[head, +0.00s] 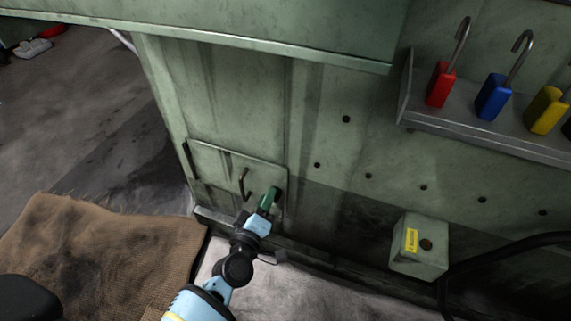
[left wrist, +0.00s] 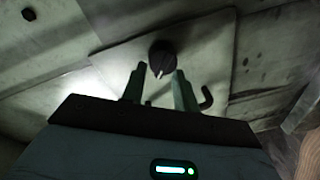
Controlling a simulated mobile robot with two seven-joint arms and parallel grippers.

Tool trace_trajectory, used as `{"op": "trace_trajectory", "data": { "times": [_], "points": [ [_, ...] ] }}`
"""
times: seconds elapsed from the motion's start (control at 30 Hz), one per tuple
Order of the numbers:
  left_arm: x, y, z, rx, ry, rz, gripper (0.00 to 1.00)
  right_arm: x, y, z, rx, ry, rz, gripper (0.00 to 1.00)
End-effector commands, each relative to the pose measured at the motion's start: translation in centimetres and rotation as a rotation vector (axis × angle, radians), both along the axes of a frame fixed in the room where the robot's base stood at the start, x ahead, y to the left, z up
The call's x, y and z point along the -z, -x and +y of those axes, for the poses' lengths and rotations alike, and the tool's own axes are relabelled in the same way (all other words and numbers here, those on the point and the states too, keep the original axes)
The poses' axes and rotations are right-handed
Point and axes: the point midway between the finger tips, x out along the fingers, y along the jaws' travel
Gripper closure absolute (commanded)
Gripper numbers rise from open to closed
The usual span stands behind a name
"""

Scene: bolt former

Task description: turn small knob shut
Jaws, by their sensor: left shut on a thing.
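A small round black knob (left wrist: 162,57) with a pale pointer mark at its lower edge sits on a flat panel in the left wrist view. My left gripper (left wrist: 158,77) is shut on it, with one finger on each side. In the head view my left gripper (head: 270,195) reaches the lower right part of a small green panel (head: 215,160) on the machine's wall, and the knob is hidden there behind the fingers. A bent metal handle (head: 243,183) is on the same panel, just left of the gripper. My right gripper is not in view.
A brown mat (head: 110,260) lies on the floor at left. A grey-green box (head: 420,248) with a yellow label juts from the wall at right, near a black cable (head: 500,250). Red (head: 440,85), blue (head: 493,98) and yellow (head: 547,110) padlocks stand on a shelf (head: 470,128) at upper right.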

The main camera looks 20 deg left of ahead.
Motion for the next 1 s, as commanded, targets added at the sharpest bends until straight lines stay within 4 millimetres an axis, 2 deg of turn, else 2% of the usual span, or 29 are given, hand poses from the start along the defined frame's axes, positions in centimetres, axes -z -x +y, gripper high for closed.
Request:
{"op": "trace_trajectory", "data": {
  "times": [0.03, 0.6, 1.0],
  "points": [
    [-0.9, -0.19, -1.41, 0.024, 0.055, -0.013, 0.93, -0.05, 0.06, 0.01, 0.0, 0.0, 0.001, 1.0],
    [-1.03, -0.32, -1.27, 0.03, 0.544, -0.002, 0.92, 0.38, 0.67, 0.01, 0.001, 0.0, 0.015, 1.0],
    [-1.07, -0.31, -1.17, 0.031, 0.7, 0.001, 0.92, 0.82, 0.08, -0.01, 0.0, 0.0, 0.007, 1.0]
  ]
}}
